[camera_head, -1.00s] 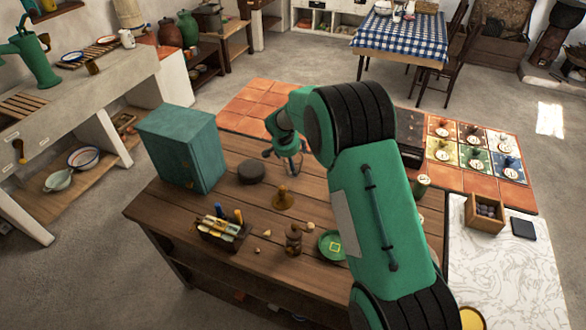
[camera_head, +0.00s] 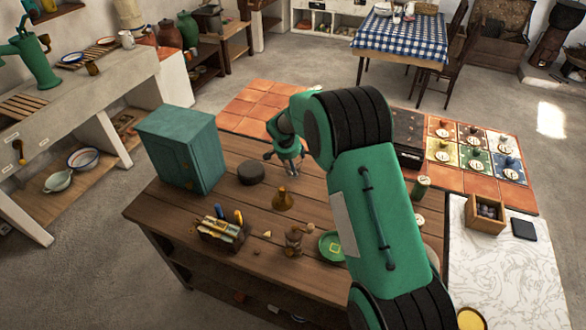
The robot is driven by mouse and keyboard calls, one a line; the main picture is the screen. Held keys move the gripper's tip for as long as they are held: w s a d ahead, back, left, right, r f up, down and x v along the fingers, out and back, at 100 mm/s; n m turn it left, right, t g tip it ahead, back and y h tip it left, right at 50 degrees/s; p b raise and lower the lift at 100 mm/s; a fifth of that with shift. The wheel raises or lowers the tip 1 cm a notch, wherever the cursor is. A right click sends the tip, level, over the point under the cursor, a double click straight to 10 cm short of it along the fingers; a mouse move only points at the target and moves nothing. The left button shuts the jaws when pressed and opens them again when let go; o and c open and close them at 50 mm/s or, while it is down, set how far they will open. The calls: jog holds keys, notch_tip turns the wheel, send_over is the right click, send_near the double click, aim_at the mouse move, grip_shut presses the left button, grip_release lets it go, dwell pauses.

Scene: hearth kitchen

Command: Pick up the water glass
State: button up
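My gripper (camera_head: 291,169) points down over the wooden table (camera_head: 172,210), just beyond the dark round lid-like disc and partly in front of my own arm's links. Its fingers are small and grey. I cannot tell whether they are open or shut. I cannot make out a water glass clearly; any clear glass at the fingers is too small to tell from them.
A teal cabinet (camera_head: 182,150) stands left of my gripper. The dark round disc (camera_head: 251,172), a brass bell-shaped thing (camera_head: 283,200), a wooden grinder (camera_head: 294,240), a green plate (camera_head: 331,246) and a tool caddy (camera_head: 222,234) stand nearer. Bare wood lies between them.

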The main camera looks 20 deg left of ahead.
jog(key=c, duration=0.4)
jog(key=shift+r, duration=0.1)
jog(key=shift+r, duration=0.75)
notch_tip(320, 180, up, 2)
jog(key=shift+r+p, duration=0.1)
jog(key=shift+p, duration=0.35)
jog(key=s+d, duration=0.3)
jog(key=s, duration=0.1)
jog(key=s+d, duration=0.3)
jog(key=s, duration=0.1)
jog(key=s+d+r, duration=0.1)
jog(key=s+d, duration=0.2)
jog(key=s, duration=0.2)
jog(key=shift+s+r, duration=0.1)
